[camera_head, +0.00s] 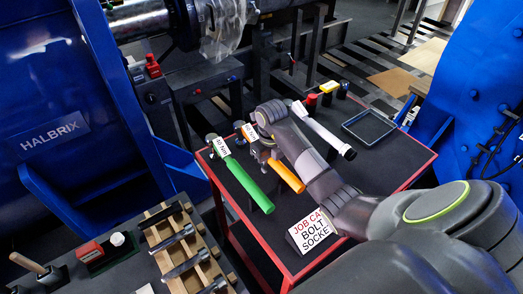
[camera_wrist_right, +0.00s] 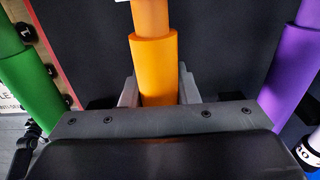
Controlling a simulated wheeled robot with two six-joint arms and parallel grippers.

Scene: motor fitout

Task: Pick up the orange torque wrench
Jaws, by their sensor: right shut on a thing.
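The orange torque wrench (camera_head: 288,178) lies on the red-edged cart's dark top, with a white label near its head. My right gripper (camera_head: 264,153) reaches over it from the right, its fingers mostly hidden by my wrist. In the right wrist view the orange handle (camera_wrist_right: 157,70) passes between the two grey fingers of my right gripper (camera_wrist_right: 157,92), which are shut on it. A green wrench (camera_head: 245,182) lies to its left; its handle (camera_wrist_right: 30,90) also shows in the right wrist view. My left gripper is not in view.
A purple handle (camera_wrist_right: 296,62) lies right of the orange one. A white tool with a black end (camera_head: 324,131), a dark tray (camera_head: 369,127) and a job card sign (camera_head: 313,231) are on the cart. A wooden rack (camera_head: 187,250) stands at the lower left.

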